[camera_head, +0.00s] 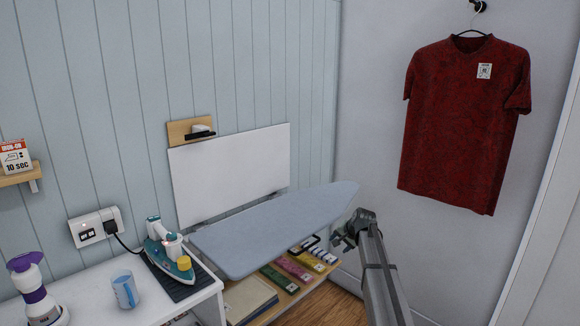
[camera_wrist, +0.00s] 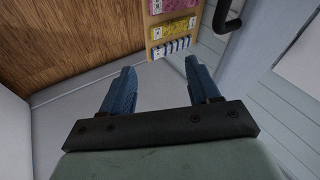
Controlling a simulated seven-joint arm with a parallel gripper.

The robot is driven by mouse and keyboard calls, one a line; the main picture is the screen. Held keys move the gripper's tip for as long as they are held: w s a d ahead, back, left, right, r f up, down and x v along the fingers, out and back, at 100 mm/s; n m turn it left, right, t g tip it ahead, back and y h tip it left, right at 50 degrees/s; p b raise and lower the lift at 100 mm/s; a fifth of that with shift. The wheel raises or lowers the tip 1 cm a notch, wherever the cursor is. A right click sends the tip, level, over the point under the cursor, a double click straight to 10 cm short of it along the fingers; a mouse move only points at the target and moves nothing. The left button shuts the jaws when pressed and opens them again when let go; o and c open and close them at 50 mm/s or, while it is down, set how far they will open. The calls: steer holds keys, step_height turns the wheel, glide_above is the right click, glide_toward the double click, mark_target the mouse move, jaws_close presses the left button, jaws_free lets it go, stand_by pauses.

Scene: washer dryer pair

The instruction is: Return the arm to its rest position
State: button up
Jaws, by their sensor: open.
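My gripper (camera_head: 343,238) is at the tip of my arm, which rises from the lower right in the head view. It is just beyond the right, pointed end of the ironing board (camera_head: 265,230). In the wrist view my gripper (camera_wrist: 160,88) shows two blue fingers set well apart with nothing between them. Its palm fills the lower part of that view. Whether it touches the board cannot be told.
A shelf below the board holds colored packets (camera_head: 293,268), also in the wrist view (camera_wrist: 172,28). A teal iron (camera_head: 168,246), blue mug (camera_head: 125,291) and purple-white bottle (camera_head: 32,285) stand on the white counter at left. A red shirt (camera_head: 462,130) hangs at right.

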steer(key=s+a+f+n+g+h, duration=0.1)
steer(key=s+f+n+g, duration=0.15)
steer(key=s+f, duration=1.4)
steer(key=s+a+f+n+g, duration=0.1)
steer(key=s+f+g, duration=0.3)
steer(key=s+f, duration=1.25)
steer(key=s+f+n+g, duration=0.1)
steer(key=s+f+g, duration=0.1)
steer(key=s, duration=1)
steer(key=s+f+n+g+h, duration=0.1)
steer(key=s+f, duration=0.4)
steer(key=s, duration=0.8)
steer(key=s+f+n+g+h, duration=0.1)
steer(key=s+f+n+g, duration=0.1)
steer(key=s, duration=1.1)
steer(key=shift+f+g, duration=0.7)
steer(key=shift+g, duration=0.15)
